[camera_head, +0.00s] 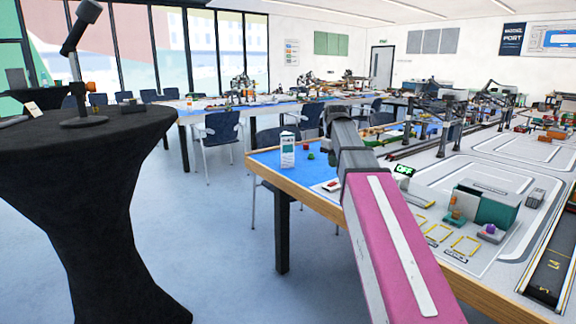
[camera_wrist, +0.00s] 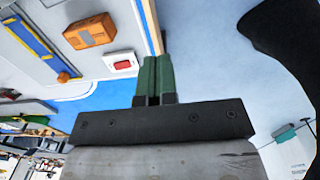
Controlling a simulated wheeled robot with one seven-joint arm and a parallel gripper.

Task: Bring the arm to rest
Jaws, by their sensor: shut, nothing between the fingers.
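My gripper (camera_wrist: 154,75) shows in the wrist view with its two green fingers side by side and touching, with nothing between them. It hangs over the table's edge, with blue table surface to its left and floor to its right. In the head view my arm, with a pink link and a grey joint, reaches out over the near edge of the table. The gripper itself cannot be made out there.
A round black-draped table (camera_head: 80,190) with a lamp stands left. Blue chairs (camera_head: 222,133) stand behind. Floor between is clear.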

